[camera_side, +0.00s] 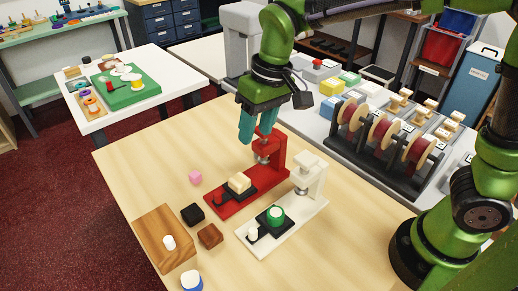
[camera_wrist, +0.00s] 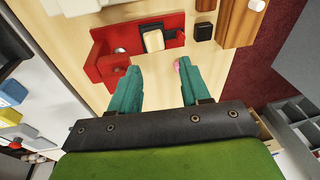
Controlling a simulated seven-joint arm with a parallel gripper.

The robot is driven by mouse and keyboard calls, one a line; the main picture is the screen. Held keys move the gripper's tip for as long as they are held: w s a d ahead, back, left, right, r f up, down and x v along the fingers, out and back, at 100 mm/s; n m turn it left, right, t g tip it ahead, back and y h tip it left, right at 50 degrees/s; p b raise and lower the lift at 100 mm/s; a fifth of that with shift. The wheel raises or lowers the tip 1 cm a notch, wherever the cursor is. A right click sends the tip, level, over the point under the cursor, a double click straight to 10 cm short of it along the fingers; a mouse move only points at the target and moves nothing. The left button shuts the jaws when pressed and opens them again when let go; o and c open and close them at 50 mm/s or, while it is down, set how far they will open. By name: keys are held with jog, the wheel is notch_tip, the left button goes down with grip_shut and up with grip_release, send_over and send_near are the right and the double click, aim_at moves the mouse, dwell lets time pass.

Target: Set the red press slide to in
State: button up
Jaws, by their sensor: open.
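The red press (camera_side: 272,158) stands on the wooden table with its column at the back; it also shows in the wrist view (camera_wrist: 104,68). Its dark slide (camera_side: 222,195) carries a cream block (camera_side: 239,183) and sits on the front part of the red base, out from under the press head. The slide and cream block (camera_wrist: 153,40) also show in the wrist view. My gripper (camera_side: 253,130) is open and empty, above the table near the red press head. In the wrist view its two fingers (camera_wrist: 157,75) are apart, short of the slide.
A white press (camera_side: 310,176) with a green round piece (camera_side: 276,214) stands right beside the red one. A spool rack (camera_side: 385,140) stands behind.

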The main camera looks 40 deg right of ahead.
jog(key=n+g+h, duration=0.1)
send_over(217, 193)
notch_tip(217, 193, down, 3)
jog(key=shift+h, duration=0.3)
notch_tip(217, 193, down, 15)
jog(key=shift+f, duration=0.2)
jog(key=shift+c, duration=0.2)
grip_shut()
